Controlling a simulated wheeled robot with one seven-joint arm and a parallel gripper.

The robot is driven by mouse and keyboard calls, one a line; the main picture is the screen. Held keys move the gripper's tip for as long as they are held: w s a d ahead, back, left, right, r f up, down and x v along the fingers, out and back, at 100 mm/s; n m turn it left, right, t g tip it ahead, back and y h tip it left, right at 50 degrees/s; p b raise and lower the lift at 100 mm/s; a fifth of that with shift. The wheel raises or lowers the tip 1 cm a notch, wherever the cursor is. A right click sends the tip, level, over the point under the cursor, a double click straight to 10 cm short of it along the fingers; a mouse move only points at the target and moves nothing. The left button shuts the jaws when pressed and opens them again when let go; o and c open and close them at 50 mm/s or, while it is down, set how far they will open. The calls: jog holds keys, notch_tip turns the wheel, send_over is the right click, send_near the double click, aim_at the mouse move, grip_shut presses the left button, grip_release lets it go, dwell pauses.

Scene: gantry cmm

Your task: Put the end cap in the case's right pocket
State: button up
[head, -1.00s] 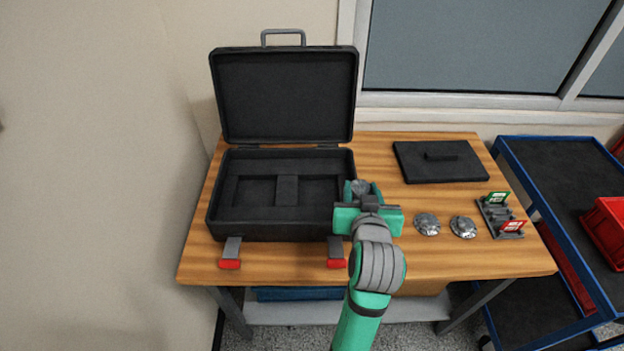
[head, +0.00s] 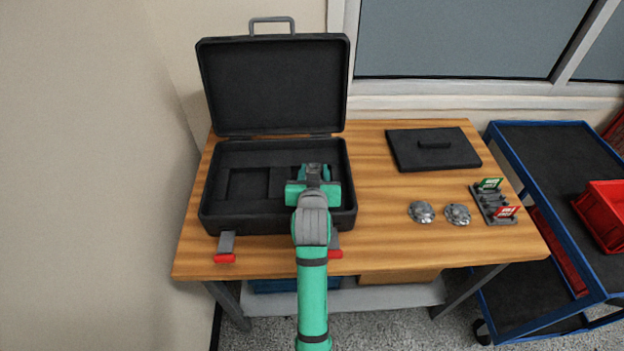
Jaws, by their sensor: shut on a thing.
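The black case (head: 270,221) stands open on the left of the wooden table, its lid (head: 275,88) upright at the back. Its foam shows a left pocket (head: 249,184) and a divider (head: 282,181). The right pocket lies right of the divider and is mostly hidden by my gripper. My gripper (head: 315,169) is over the right pocket, shut on a grey metal part taken to be the end cap. The part is nearly all hidden by the jaws, so I cannot tell its height or whether it touches the foam.
Two silvery round parts (head: 421,211) (head: 458,214) lie on the table (head: 385,240) right of the case. A black panel with a handle (head: 433,150) lies behind them. A small stand with green and red tags (head: 495,205) is at the right edge. A blue cart (head: 545,150) with red bins stands beyond.

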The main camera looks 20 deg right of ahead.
jog(key=shift+w+a+f, duration=0.1)
jog(key=shift+w+f, duration=0.05)
jog(key=shift+f, duration=0.1)
jog(key=shift+w+a+f, duration=0.1)
jog(key=shift+w+f, duration=0.1)
jog(key=shift+f, duration=0.7)
jog(key=shift+w+f, duration=0.15)
jog(key=shift+f, duration=0.75)
jog(key=shift+s+f, duration=0.1)
jog(key=shift+f, duration=0.45)
jog(key=shift+f, duration=0.25)
jog(key=o, duration=1.1)
jog(key=shift+f, duration=0.1)
jog(key=shift+o, duration=0.5)
jog(key=shift+s+f, duration=0.1)
jog(key=shift+f, duration=0.05)
jog(key=shift+r, duration=0.3)
jog(key=v, duration=0.4)
jog(key=r+v, duration=0.1)
jog(key=v, duration=0.7)
jog(key=shift+r, duration=0.25)
